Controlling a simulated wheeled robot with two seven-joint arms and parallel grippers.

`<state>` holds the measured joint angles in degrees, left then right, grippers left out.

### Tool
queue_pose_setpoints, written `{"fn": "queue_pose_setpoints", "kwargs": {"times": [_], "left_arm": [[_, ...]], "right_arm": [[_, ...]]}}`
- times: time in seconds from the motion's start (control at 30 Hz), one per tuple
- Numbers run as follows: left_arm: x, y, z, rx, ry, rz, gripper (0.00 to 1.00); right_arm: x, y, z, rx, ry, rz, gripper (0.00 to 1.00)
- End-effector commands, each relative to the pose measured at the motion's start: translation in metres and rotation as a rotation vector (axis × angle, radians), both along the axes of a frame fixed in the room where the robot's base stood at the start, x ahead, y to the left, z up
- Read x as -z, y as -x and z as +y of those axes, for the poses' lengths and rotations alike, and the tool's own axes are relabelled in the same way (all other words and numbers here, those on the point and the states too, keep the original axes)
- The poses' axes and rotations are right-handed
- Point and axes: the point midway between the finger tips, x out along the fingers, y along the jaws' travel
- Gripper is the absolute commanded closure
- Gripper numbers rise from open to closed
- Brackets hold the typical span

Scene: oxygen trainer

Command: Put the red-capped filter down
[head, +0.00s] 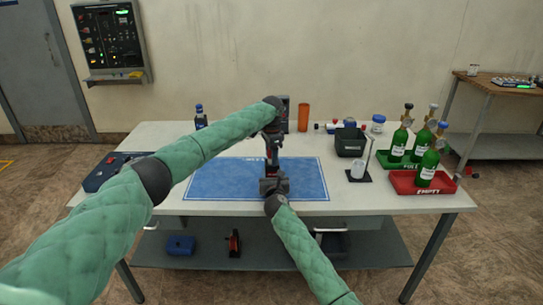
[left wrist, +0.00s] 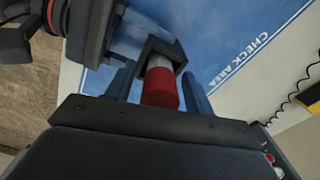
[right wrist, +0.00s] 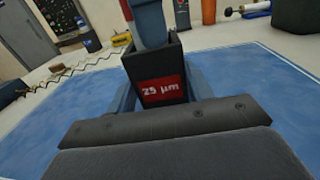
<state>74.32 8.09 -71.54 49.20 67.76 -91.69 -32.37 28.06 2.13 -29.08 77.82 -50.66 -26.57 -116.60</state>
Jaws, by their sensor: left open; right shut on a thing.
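The red-capped filter shows in the left wrist view as a pale cylinder with a red cap (left wrist: 161,90). In the head view the grippers mostly hide the filter. I cannot tell whether it touches the mat.
Green bottles stand in the green tray (head: 384,158) and the red EMPTY tray (head: 404,187). The mat's left and right parts are clear.

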Motion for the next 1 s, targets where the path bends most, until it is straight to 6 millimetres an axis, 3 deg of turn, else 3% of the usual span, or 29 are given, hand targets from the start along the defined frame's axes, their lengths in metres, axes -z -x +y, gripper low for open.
{"fn": "queue_pose_setpoints", "kwargs": {"times": [0.17, 0.6, 0.8, 1.0], "left_arm": [[-0.017, 0.0, -0.001, 0.0, 0.002, -0.003, 0.47], [-0.096, 0.0, 0.0, 0.0, 0.002, -0.002, 0.47], [-0.115, 0.0, 0.0, 0.0, 0.001, 0.0, 0.47], [-0.119, 0.0, 0.0, 0.0, 0.0, -0.001, 0.47]], "right_arm": [[0.0, 0.0, 0.0, 0.0, 0.0, 0.0, 0.74], [0.0, 0.0, 0.0, 0.0, 0.0, 0.0, 0.74], [0.0, 0.0, 0.0, 0.0, 0.0, 0.0, 0.74], [0.0, 0.0, 0.0, 0.0, 0.0, -0.001, 0.74]]}}
